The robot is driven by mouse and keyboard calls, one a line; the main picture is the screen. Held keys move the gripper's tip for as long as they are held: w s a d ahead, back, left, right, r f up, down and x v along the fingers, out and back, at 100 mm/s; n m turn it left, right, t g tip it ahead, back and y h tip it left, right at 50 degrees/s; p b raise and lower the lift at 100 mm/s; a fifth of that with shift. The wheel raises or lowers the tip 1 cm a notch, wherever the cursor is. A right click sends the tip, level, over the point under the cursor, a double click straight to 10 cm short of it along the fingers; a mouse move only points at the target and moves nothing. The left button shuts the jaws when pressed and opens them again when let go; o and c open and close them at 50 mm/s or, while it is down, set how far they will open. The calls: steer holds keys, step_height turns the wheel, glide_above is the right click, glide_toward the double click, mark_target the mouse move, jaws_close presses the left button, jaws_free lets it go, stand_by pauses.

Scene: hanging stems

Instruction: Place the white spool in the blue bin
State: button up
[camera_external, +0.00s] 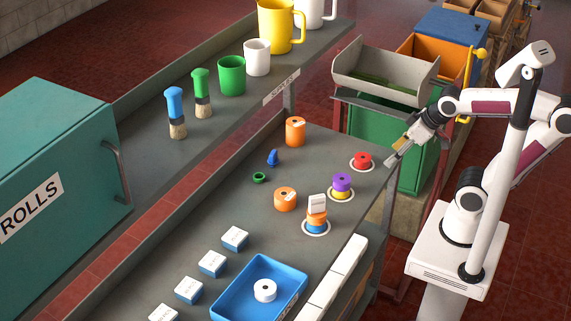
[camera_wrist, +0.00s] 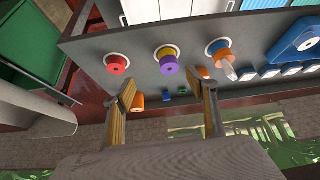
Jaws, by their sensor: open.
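A white spool (camera_external: 264,290) with a dark centre hole sits inside the blue bin (camera_external: 232,299) on the lower bench. In the wrist view, the blue bin (camera_wrist: 283,50) shows at the right edge, with the white spool (camera_wrist: 306,44) in it. My gripper (camera_external: 393,160) is in the air by the bench's right end, near the red spool and far from the bin. In the wrist view, my gripper (camera_wrist: 160,88) has its fingers apart with nothing held between them.
A red spool (camera_external: 362,161), a purple spool (camera_external: 342,181) on a yellow one, and a stack (camera_external: 316,218) topped by a white block stand on white rings. Orange spools (camera_external: 285,199) and several white-topped boxes (camera_external: 235,238) stand nearby. A shelf (camera_external: 215,110) holds mugs and brushes.

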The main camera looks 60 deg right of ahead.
steer(key=shift+m+g, duration=0.4)
steer(key=shift+m, duration=0.1)
steer(key=s, duration=0.1)
steer(key=s+d, duration=0.1)
steer(key=s, duration=0.1)
steer(key=s+d, duration=0.1)
steer(key=shift+s, duration=0.35)
stand_by(0.6)
